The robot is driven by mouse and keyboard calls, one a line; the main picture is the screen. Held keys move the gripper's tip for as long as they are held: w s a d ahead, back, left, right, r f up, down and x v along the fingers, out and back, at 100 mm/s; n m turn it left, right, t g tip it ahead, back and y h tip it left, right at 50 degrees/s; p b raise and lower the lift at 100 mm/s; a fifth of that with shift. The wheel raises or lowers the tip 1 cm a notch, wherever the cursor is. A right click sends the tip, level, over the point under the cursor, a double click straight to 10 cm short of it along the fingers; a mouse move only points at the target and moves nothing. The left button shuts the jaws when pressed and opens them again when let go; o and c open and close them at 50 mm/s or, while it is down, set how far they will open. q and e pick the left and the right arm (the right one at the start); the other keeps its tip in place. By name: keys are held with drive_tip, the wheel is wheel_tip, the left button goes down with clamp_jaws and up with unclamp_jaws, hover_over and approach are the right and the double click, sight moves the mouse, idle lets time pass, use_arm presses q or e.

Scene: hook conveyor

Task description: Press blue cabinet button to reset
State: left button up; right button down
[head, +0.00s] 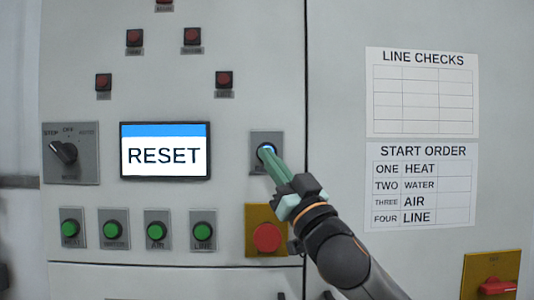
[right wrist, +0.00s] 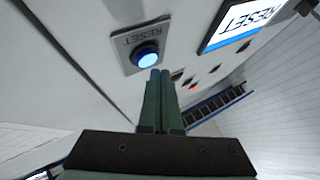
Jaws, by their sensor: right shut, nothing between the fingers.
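The blue reset button (right wrist: 148,58) glows in a dark ring on a grey plate marked RESET in the right wrist view. In the head view the button (head: 266,148) is partly hidden by my right gripper (head: 271,158). The right gripper's green fingers are shut together and empty, pointing at the button. In the right wrist view the fingertips (right wrist: 160,73) are just beside the lit face; I cannot tell whether they touch it. The cabinet screen (head: 164,156) reads RESET under a blue band. My left gripper is not in view.
A red button on a yellow plate (head: 267,237) is just below my right gripper. Several green buttons (head: 115,229) line the lower left, and a rotary switch (head: 64,153) is at the far left. Paper lists (head: 421,92) hang on the right door.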

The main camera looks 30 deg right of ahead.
drive_tip(key=shift+w+d, duration=0.15)
drive_tip(key=shift+w, duration=0.2)
drive_tip(key=shift+w+d, duration=0.25)
drive_tip(key=shift+w, duration=0.1)
idle(0.7)
drive_tip(key=shift+s, duration=0.1)
drive_tip(key=shift+s+a, duration=0.45)
drive_tip(key=shift+s, duration=0.15)
drive_tip(key=s+a, duration=0.1)
drive_tip(key=s, duration=0.2)
drive_tip(key=s+a, duration=0.1)
drive_tip(key=shift+s+a, duration=0.15)
drive_tip(key=shift+a, duration=0.15)
idle(1.0)
